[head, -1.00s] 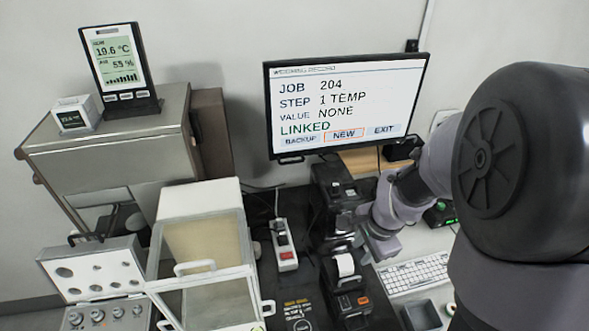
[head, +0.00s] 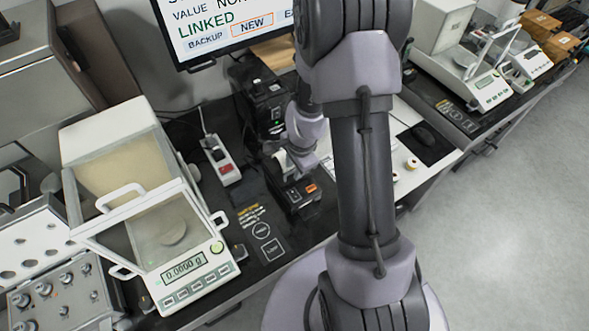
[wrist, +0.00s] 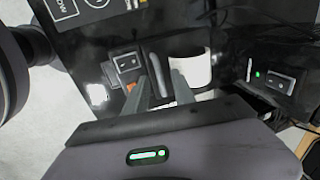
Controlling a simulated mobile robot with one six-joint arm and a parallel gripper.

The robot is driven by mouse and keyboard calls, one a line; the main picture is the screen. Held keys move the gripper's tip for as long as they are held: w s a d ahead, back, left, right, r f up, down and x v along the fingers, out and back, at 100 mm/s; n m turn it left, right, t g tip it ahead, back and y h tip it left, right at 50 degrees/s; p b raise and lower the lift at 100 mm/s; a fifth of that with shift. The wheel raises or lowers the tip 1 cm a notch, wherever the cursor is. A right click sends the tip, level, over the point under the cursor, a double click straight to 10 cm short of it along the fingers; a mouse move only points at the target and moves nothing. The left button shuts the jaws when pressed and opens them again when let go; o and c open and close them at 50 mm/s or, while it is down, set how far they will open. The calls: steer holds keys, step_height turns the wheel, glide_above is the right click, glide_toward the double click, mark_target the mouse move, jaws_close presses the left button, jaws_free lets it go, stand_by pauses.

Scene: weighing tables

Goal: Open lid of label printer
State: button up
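The label printer (head: 296,190) is a small black unit with an orange button and a white roll, in the middle of the head view. In the wrist view it shows its dark body (wrist: 112,72), and the white roll (wrist: 192,70) is in plain sight. My gripper (wrist: 159,78) is above the printer, its two grey fingers apart beside the roll. A slanting grey bar or edge lies between the fingertips; I cannot tell whether they touch it. In the head view my gripper (head: 303,165) is partly hidden by my arm. The lid's position is unclear.
A black device (head: 265,100) with a green light stands behind the printer. A power strip (head: 222,160) and a balance (head: 190,265) with a glass draft shield stand to the left. The monitor (head: 215,35) is above.

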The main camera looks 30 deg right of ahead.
jaws_close()
stand_by(1.4)
